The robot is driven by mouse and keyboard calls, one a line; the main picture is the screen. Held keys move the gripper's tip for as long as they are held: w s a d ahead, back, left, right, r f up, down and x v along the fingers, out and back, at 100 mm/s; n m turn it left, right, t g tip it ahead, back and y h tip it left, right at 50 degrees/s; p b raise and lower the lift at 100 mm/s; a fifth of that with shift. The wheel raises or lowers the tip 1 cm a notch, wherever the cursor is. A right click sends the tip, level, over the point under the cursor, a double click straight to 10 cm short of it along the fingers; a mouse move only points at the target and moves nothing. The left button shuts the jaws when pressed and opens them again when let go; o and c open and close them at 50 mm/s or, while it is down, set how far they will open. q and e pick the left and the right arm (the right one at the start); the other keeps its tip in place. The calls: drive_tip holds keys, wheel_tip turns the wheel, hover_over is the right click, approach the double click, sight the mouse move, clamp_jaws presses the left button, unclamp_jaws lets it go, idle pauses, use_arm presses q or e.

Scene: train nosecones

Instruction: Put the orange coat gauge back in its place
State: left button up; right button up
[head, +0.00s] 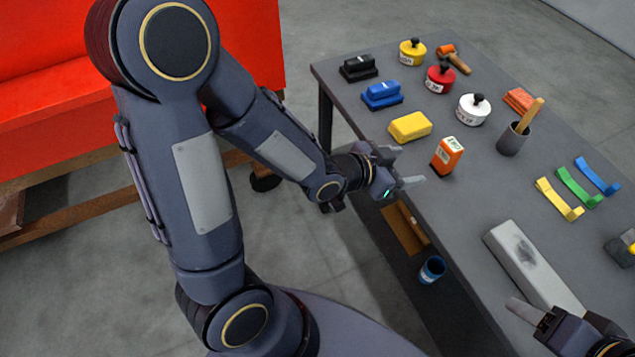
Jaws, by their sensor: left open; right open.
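The orange coat gauge (447,155), a small upright box with white label patches, stands on the grey table between the yellow block and the dark pot. My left gripper (408,170) is open at the table's near edge, just left of the gauge and apart from it. Its fingers point right, and nothing shows between them. My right gripper (532,315) is at the bottom right, by the near end of a long pale grey block (530,265). It is open, and part of it is cut off by the frame. No marked place for the gauge can be made out.
The table (455,205) holds a yellow block (410,126), a blue block (381,95), a black block (358,68), several lidded tins (473,108), a dark pot with a stick (513,139) and coloured strips (578,187). A blue cup (432,269) sits below. The red nosecone (50,80) stands left.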

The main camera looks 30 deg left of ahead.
use_arm(q)
drive_tip(key=s+a+r+n+g+y, duration=0.1)
drive_tip(key=s+a+r+n+y, duration=0.15)
drive_tip(key=a, duration=0.35)
drive_tip(key=s+a+r+n+g+y, duration=0.1)
drive_tip(key=s+a+r+n+y, duration=0.1)
drive_tip(key=s+a+n, duration=0.3)
drive_tip(key=s+a+r+n+g, duration=0.1)
drive_tip(key=s+a+g, duration=0.1)
drive_tip(key=s, duration=1.1)
drive_tip(key=shift+s+a+r+g+h, duration=0.15)
drive_tip(key=shift+s+a+g+h, duration=0.15)
drive_tip(key=shift+g, duration=0.4)
